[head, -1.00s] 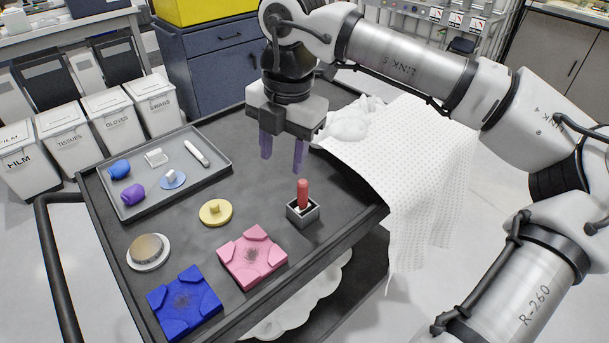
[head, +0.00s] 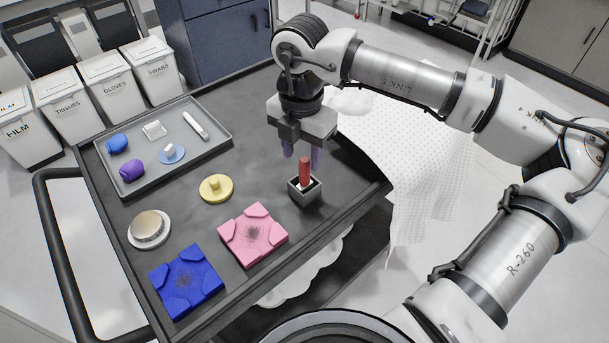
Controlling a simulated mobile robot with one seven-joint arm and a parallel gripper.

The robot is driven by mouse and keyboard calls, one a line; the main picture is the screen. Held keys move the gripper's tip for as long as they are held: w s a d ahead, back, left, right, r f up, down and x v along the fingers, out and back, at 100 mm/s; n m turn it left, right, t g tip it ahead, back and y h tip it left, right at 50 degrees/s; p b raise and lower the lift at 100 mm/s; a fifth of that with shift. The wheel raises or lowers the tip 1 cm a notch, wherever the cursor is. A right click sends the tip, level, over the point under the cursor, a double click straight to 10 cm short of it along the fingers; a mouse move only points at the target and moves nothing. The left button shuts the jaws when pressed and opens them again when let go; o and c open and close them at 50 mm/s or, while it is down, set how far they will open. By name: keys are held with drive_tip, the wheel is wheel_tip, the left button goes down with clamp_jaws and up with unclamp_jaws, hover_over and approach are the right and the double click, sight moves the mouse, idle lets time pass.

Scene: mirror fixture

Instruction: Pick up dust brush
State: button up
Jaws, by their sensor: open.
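The dust brush appears to be the red-handled tool (head: 305,171) standing upright in a small grey square holder (head: 304,193) near the right side of the cart top. Its lower end is hidden inside the holder. My gripper (head: 302,155) points down with its purple fingers apart and empty. I cannot tell how far the fingers are from the handle.
A pink fixture (head: 253,235), a blue fixture (head: 186,281), a yellow knobbed disc (head: 216,188) and a round mirror-like piece (head: 149,229) lie on the dark cart (head: 262,150). A grey tray (head: 215,150) holds several small items. White cloth (head: 415,150) drapes at the right.

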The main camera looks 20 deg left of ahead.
sight(304, 159)
drive_tip(key=shift+w+d+f+p, duration=0.1)
drive_tip(key=shift+f+p, duration=0.3)
drive_tip(key=shift+f, duration=0.8)
drive_tip(key=shift+w+d+f+p, duration=0.1)
drive_tip(key=shift+f+p, duration=0.3)
drive_tip(key=shift+f, duration=0.75)
clamp_jaws()
